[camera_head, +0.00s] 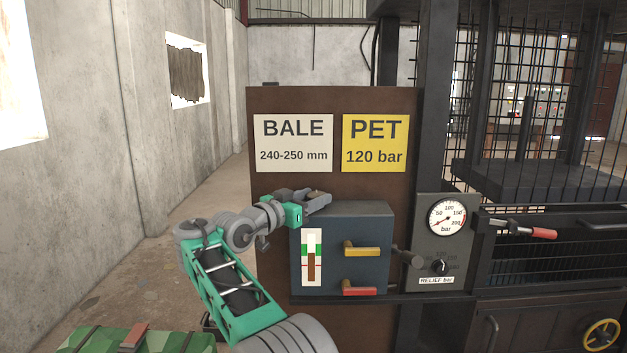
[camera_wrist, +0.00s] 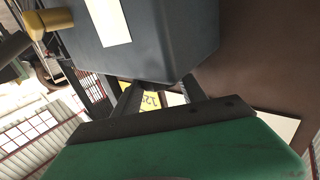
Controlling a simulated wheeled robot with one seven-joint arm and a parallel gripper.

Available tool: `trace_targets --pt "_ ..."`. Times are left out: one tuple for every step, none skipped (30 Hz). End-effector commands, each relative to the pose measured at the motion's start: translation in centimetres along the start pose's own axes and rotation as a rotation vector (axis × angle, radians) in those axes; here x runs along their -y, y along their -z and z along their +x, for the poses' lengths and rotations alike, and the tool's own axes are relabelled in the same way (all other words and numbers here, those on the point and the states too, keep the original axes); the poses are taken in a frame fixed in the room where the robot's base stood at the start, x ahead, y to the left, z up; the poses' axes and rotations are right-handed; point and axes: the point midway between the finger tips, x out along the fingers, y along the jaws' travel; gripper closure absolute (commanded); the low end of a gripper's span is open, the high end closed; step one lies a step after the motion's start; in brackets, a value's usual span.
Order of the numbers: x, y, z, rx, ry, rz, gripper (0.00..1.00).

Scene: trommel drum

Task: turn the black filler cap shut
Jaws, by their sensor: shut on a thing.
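The blue-grey tank (camera_head: 345,235) stands on a shelf in front of the brown panel. My gripper (camera_head: 318,199) reaches in from the left, level with the tank's top. In the wrist view the tank (camera_wrist: 150,40) appears upside down, and my two dark fingers (camera_wrist: 158,92) straddle a small dark piece, the filler cap (camera_wrist: 154,85), at its top face. The gripper is shut on the cap. Most of the cap is hidden; in the head view I cannot make it out behind the fingers. Its turn angle cannot be told.
The tank's front has a level gauge (camera_head: 312,257), a yellow lever (camera_head: 362,251) and a red lever (camera_head: 360,291). Right of it are a pressure gauge (camera_head: 446,217) and a relief knob (camera_head: 438,266). The brown panel (camera_head: 290,97) with signs rises close behind.

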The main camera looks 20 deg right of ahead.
Motion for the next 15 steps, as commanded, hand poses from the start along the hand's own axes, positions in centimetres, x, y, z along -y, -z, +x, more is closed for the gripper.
trace_targets --pt "0.23 0.56 0.01 -0.002 -0.015 -0.001 0.91" --pt "0.23 0.57 0.01 -0.002 -0.025 0.000 0.91" --pt "0.20 0.52 0.03 -0.002 -0.038 0.001 0.91" --pt "0.22 0.48 0.04 -0.002 -0.046 0.001 0.91" --pt "0.21 0.46 0.05 -0.002 -0.053 0.001 0.91" --pt "0.19 0.39 0.06 -0.003 -0.063 0.001 0.91" --pt "0.18 0.36 0.06 -0.003 -0.068 0.001 0.91" --pt "0.19 0.33 0.07 -0.003 -0.072 0.001 0.91" --pt "0.20 0.27 0.08 -0.003 -0.077 0.001 0.91" --pt "0.18 0.26 0.08 -0.003 -0.081 0.001 0.91" --pt "0.17 0.25 0.08 -0.003 -0.083 0.002 0.91" --pt "0.15 0.22 0.08 -0.003 -0.086 0.002 0.91" --pt "0.14 0.20 0.08 -0.003 -0.088 0.002 0.91" --pt "0.13 0.18 0.09 -0.003 -0.089 0.002 0.91" --pt "0.12 0.17 0.09 -0.003 -0.090 0.002 0.91"
